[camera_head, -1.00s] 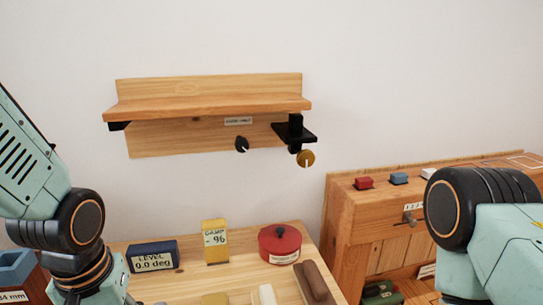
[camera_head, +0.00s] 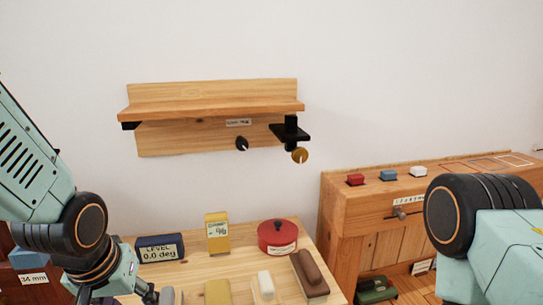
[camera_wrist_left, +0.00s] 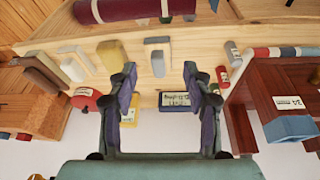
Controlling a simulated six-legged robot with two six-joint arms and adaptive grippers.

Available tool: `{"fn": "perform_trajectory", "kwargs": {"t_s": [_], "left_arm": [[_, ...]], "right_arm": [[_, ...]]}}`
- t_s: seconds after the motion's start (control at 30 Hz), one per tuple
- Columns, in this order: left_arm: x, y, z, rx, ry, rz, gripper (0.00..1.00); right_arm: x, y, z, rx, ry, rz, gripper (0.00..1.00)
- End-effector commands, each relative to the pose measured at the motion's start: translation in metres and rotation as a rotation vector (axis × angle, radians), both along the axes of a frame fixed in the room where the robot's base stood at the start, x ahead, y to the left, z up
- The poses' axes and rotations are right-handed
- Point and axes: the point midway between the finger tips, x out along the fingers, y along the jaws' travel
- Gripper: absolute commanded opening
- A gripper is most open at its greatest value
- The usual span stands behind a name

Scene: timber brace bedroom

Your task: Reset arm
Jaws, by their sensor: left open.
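My left arm (camera_head: 58,215) comes in from the left in the head view, and its gripper is only partly seen at the bottom edge. In the left wrist view my left gripper (camera_wrist_left: 159,72) is open and empty, its two fingers wide apart over the wooden bench (camera_head: 205,267). My right arm (camera_head: 490,240) shows at the right in the head view; its gripper is outside the frame.
The bench carries a blue level box (camera_head: 160,248), a yellow clamp gauge (camera_head: 217,233), a red pot (camera_head: 277,238) and a brown-topped block (camera_head: 309,274). A wooden shelf (camera_head: 215,108) hangs on the wall with a black bracket (camera_head: 290,131). A wooden cabinet (camera_head: 350,220) stands right.

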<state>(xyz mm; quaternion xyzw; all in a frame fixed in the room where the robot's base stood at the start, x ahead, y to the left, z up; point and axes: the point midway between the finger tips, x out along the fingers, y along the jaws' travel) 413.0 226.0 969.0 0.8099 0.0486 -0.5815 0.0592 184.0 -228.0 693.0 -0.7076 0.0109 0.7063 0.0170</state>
Motion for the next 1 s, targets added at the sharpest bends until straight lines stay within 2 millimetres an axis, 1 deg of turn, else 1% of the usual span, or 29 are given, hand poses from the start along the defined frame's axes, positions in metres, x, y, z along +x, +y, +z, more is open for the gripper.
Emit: {"fn": "perform_trajectory", "kwargs": {"t_s": [0.07,0.17,0.27,0.37,0.47,0.5,0.57,0.6,0.67,0.7,0.77,0.8,0.87,0.9,1.0], "left_arm": [[0.010,-0.001,0.001,-0.001,-0.054,-0.017,0.50],[0.019,-0.002,-0.006,0.001,-0.108,-0.039,0.50],[0.023,-0.004,-0.021,0.002,-0.147,-0.062,0.50],[0.022,-0.004,-0.047,0.007,-0.170,-0.084,0.50],[0.013,-0.004,-0.078,0.013,-0.172,-0.101,0.50],[0.007,-0.004,-0.093,0.015,-0.167,-0.107,0.50],[-0.006,-0.003,-0.115,0.018,-0.150,-0.115,0.50],[-0.016,-0.003,-0.130,0.020,-0.134,-0.119,0.50],[-0.033,-0.002,-0.152,0.023,-0.108,-0.123,0.50],[-0.046,-0.002,-0.167,0.024,-0.084,-0.125,0.50],[-0.067,-0.001,-0.188,0.025,-0.044,-0.125,0.50],[-0.084,0.000,-0.201,0.024,-0.011,-0.126,0.50],[-0.110,0.000,-0.220,0.021,0.046,-0.123,0.50],[-0.129,0.000,-0.232,0.019,0.087,-0.120,0.50],[-0.173,0.001,-0.254,0.012,0.194,-0.117,0.50]], "right_arm": [[0.000,0.000,0.000,0.000,0.000,0.000,0.40],[0.000,0.000,0.000,0.000,-0.001,0.000,0.40],[0.000,0.000,0.000,0.000,-0.001,0.000,0.40],[0.000,0.000,0.000,0.000,0.000,0.000,0.40],[0.000,0.000,0.000,0.000,0.000,0.000,0.40],[0.000,0.000,0.000,0.000,0.000,0.000,0.40],[0.000,0.000,-0.001,0.000,0.000,0.000,0.40],[0.000,0.000,-0.001,0.000,0.000,0.000,0.40],[0.000,0.000,-0.001,0.000,0.000,0.000,0.40],[0.000,0.000,-0.001,0.000,0.000,0.000,0.40],[0.000,0.000,-0.001,0.000,0.000,0.000,0.40],[0.000,0.000,-0.001,0.000,0.000,0.000,0.40],[0.000,0.000,-0.001,0.000,0.000,0.000,0.40],[0.000,0.000,-0.001,0.000,0.000,0.000,0.40],[0.000,0.000,-0.001,0.000,0.000,0.000,0.40]]}}
